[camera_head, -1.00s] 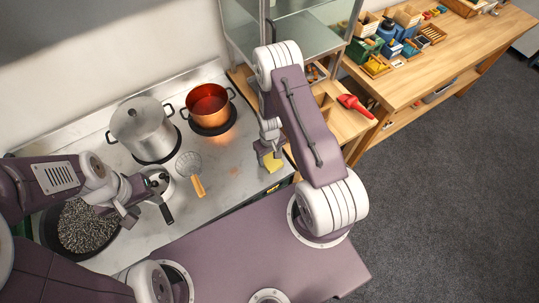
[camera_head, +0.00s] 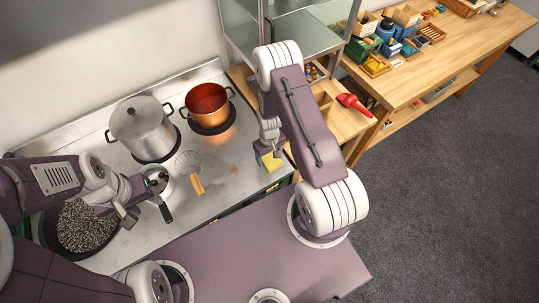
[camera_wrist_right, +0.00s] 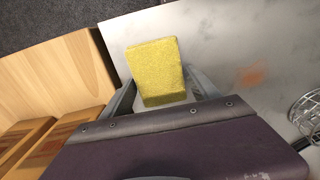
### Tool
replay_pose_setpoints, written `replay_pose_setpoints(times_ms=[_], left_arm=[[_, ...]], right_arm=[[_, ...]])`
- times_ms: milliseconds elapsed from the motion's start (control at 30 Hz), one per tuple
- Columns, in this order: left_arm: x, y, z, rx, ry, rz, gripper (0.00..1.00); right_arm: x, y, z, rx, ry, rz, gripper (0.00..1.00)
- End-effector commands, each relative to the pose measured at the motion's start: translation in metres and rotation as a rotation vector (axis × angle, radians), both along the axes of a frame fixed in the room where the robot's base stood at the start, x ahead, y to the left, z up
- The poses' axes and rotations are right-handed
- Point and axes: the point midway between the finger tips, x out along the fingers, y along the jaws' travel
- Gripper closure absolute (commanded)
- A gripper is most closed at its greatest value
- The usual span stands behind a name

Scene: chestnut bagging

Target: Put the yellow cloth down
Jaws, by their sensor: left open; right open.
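The yellow cloth (camera_head: 271,162) is a small folded yellow block at the right edge of the metal counter. In the right wrist view the cloth (camera_wrist_right: 157,72) sits between and just beyond the fingers of my right gripper (camera_wrist_right: 163,95). The fingers stand apart; I cannot tell whether either touches it. In the head view my right gripper (camera_head: 268,152) is right above the cloth.
A steel pot (camera_head: 142,127) and a copper pot (camera_head: 208,104) stand at the back of the counter (camera_head: 222,168). A wire skimmer (camera_head: 197,184) lies between the grippers. A pan of dark pebbles (camera_head: 85,228) is at left. An orange-brown stain (camera_wrist_right: 251,76) marks the metal near the cloth.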

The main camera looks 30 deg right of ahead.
Motion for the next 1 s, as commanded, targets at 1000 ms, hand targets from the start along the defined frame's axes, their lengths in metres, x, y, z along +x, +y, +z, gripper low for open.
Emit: replay_pose_setpoints(times_ms=[1000], left_arm=[[0.000, 0.000, -0.016, 0.000, 0.000, 0.000, 0.55]], right_arm=[[-0.012, 0.009, 0.150, 0.000, -0.014, -0.011, 0.15]])
